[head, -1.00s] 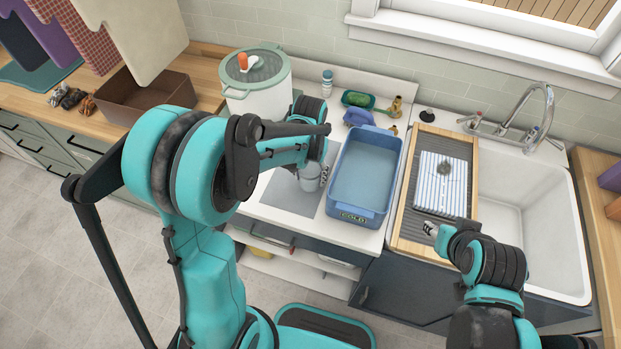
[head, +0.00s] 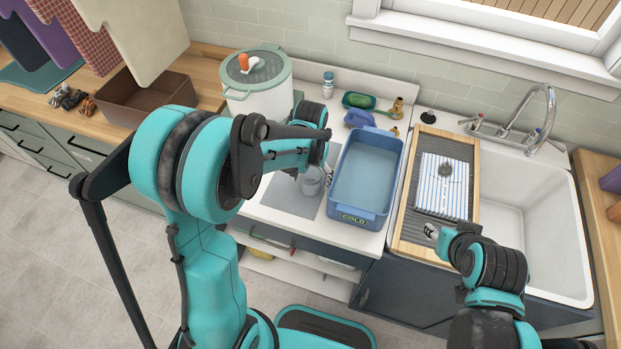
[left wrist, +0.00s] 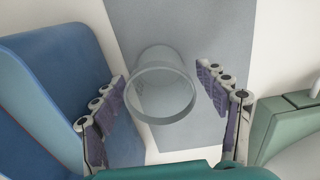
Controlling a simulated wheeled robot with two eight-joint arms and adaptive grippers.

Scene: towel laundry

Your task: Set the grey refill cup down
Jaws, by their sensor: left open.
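The grey refill cup (head: 311,183) stands upright on the grey mat (head: 285,198), left of the blue basin marked COLD (head: 367,172). In the left wrist view the cup (left wrist: 161,92) shows its round open rim, with the mat beneath it. My left gripper (left wrist: 163,78) is open, with one finger on each side of the cup and visible gaps between fingers and rim. In the head view my left gripper (head: 327,168) is partly hidden by its arm. My right gripper (head: 432,231) is over the front of the ribbed drainboard; its jaws are too small to read.
A white pot with a green-rimmed lid (head: 257,90) stands behind the mat. A striped folded towel (head: 443,187) lies on the drainboard (head: 408,222), left of the sink (head: 530,215). Small bottles and a green sponge dish (head: 357,100) stand behind the basin.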

